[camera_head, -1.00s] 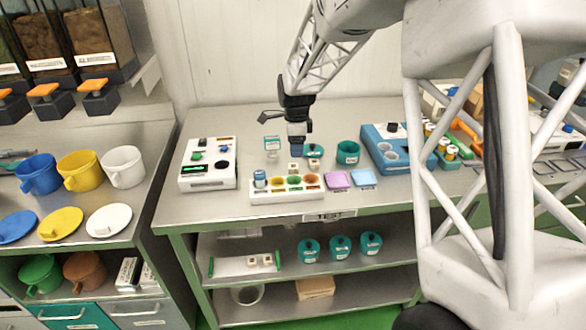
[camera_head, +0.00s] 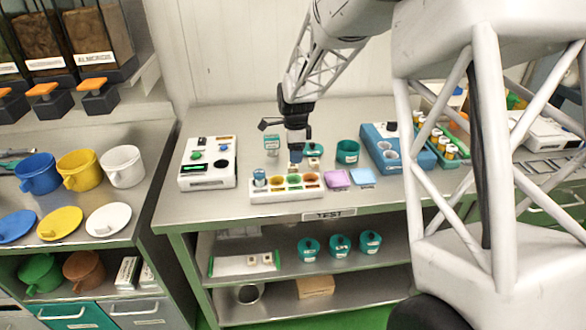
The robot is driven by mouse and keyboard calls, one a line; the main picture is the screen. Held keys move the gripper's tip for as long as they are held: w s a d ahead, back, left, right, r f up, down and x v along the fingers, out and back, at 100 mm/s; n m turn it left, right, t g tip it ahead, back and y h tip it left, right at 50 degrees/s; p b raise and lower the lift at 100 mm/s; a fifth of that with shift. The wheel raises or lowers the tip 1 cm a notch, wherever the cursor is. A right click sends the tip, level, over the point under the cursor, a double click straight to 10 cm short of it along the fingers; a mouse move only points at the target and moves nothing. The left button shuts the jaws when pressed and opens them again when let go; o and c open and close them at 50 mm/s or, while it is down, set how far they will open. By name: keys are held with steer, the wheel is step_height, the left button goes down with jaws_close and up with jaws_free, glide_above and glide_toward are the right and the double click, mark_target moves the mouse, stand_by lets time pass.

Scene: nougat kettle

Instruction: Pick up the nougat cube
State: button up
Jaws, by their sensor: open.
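Small pale cubes with dark marks, which look like nougat, show in two places. One pale cube (camera_head: 314,162) is on the bench just behind the white tray, in front of a teal pot. Two more pale cubes (camera_head: 267,258) are on a white board on the shelf below. My gripper (camera_head: 296,158) points down just above the back edge of the tray, left of the bench cube. It is open, and nothing is seen held in it. Its fingertips are small and dark, and they hide the spot directly beneath, where another pale cube showed earlier.
The white tray (camera_head: 262,195) has several coloured wells and a blue-topped jar at its left. A white button box (camera_head: 208,183) stands left, purple (camera_head: 336,179) and blue (camera_head: 362,176) pads right.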

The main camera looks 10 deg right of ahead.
mark_target(295, 165)
steer(key=shift+s+f, duration=0.2)
steer(key=shift+f, duration=2.4)
steer(key=c, duration=1)
steer(key=shift+r, duration=0.1)
step_height(295, 165, up, 10)
steer(key=shift+d, duration=0.1)
steer(key=w+d+r, duration=0.1)
steer(key=w+d, duration=0.1)
steer(key=d, duration=0.7)
steer(key=w+d+r, duration=0.2)
steer(key=d, duration=0.8)
steer(key=shift+d, duration=0.15)
